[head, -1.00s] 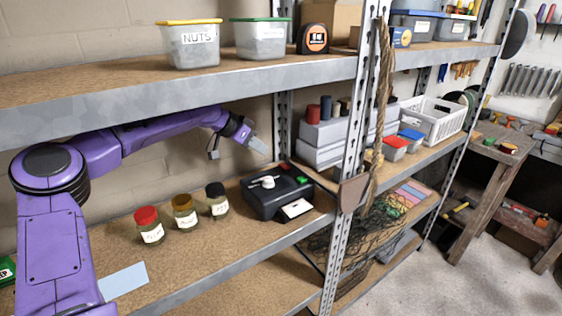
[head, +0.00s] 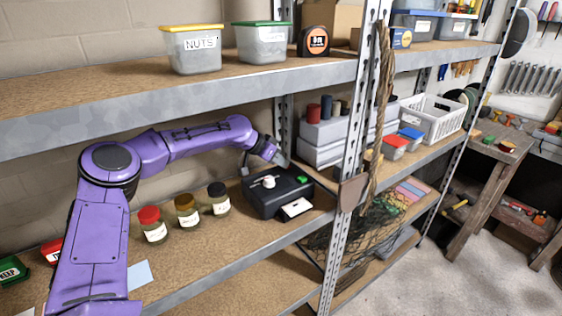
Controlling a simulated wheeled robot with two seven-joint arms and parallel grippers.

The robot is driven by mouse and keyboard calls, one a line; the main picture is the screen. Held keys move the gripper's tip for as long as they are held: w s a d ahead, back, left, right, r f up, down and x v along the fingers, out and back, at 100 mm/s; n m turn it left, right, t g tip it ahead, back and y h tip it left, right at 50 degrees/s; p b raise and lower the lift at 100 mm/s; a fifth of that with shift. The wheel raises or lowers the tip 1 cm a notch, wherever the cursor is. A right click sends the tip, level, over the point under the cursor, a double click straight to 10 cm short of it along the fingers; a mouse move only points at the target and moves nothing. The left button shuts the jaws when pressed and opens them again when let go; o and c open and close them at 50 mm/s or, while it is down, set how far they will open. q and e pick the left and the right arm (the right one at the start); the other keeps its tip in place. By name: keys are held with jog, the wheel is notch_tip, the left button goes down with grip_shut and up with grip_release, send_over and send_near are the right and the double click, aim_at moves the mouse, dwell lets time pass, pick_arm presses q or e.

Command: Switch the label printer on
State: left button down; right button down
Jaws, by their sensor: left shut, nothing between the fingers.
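The label printer (head: 270,200) is a black box on the middle shelf, with a white label sheet (head: 297,207) at its front. On its top are a white round part with a lever (head: 267,182) and a green button (head: 302,179). My left gripper (head: 283,160) is shut and empty, just above the back of the printer top, behind and left of the green button. I cannot tell whether it touches the printer. My right gripper is not in view.
Three jars with red (head: 151,222), yellow-brown (head: 186,210) and black lids (head: 218,198) stand left of the printer. The upper shelf (head: 200,100) hangs above my arm. A metal post (head: 350,170) with a rope (head: 383,110) stands to the right.

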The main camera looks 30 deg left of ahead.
pick_arm(q)
jog(key=shift+s+d+f+y, duration=0.1)
jog(key=shift+d+f+y, duration=0.1)
jog(key=shift+f+y, duration=0.15)
jog(key=shift+m, duration=0.3)
jog(key=shift+w+a+r, duration=0.25)
jog(key=shift+a, duration=0.25)
jog(key=shift+w+a, duration=0.1)
jog(key=shift+a, duration=0.1)
